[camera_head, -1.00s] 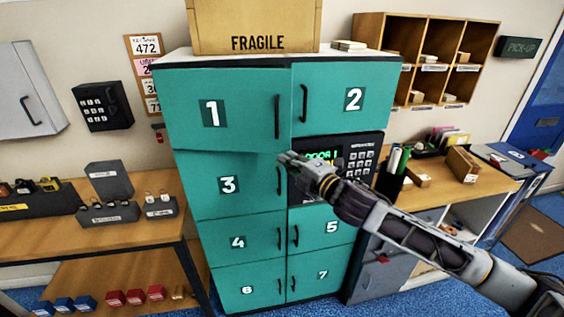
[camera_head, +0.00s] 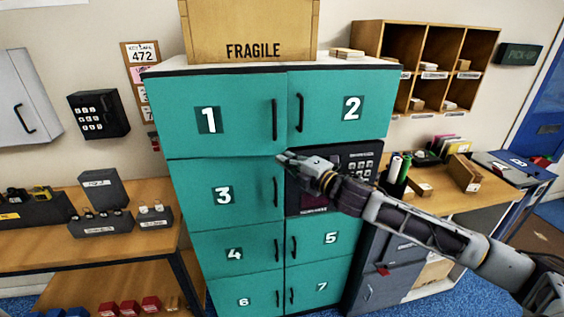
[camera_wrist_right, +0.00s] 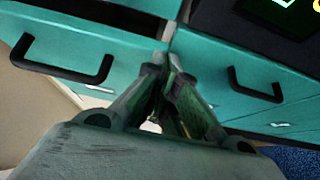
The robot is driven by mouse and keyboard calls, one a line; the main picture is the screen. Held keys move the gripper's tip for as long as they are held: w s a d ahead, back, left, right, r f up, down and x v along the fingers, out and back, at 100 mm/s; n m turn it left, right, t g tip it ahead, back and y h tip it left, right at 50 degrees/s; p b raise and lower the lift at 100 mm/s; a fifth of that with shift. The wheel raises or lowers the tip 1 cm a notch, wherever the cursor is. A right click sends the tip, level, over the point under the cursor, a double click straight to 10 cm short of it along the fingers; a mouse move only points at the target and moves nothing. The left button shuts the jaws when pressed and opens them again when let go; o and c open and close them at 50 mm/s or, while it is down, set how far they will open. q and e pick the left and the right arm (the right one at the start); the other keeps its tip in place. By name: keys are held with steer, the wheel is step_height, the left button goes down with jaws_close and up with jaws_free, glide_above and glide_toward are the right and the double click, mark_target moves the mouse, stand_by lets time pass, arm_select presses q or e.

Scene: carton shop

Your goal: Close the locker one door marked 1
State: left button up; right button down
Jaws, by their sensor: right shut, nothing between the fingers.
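The locker one door (camera_head: 240,110), teal with a white 1 on a dark plate (camera_head: 208,120), is at the upper left of the locker block. It lies nearly flush with the door marked 2 (camera_head: 330,120); I cannot tell whether it is fully shut. Its dark handle (camera_head: 275,120) is near its right edge. My right gripper (camera_head: 282,158) is shut and empty, at the door's lower right corner below the handle; contact is unclear. In the right wrist view its fingertips (camera_wrist_right: 166,66) are together near a seam between teal fronts. My left gripper is not in view.
Doors 3 (camera_head: 222,180) and 5 (camera_head: 345,237) lie below. A keypad panel (camera_head: 362,165) is partly behind my right arm. A FRAGILE carton (camera_head: 250,20) stands on top. Worktops (camera_head: 110,245) flank the lockers on both sides.

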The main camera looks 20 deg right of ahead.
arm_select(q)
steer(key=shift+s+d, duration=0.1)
arm_select(e)
steer(key=shift+w+d, duration=0.1)
steer(key=shift+w, duration=0.2)
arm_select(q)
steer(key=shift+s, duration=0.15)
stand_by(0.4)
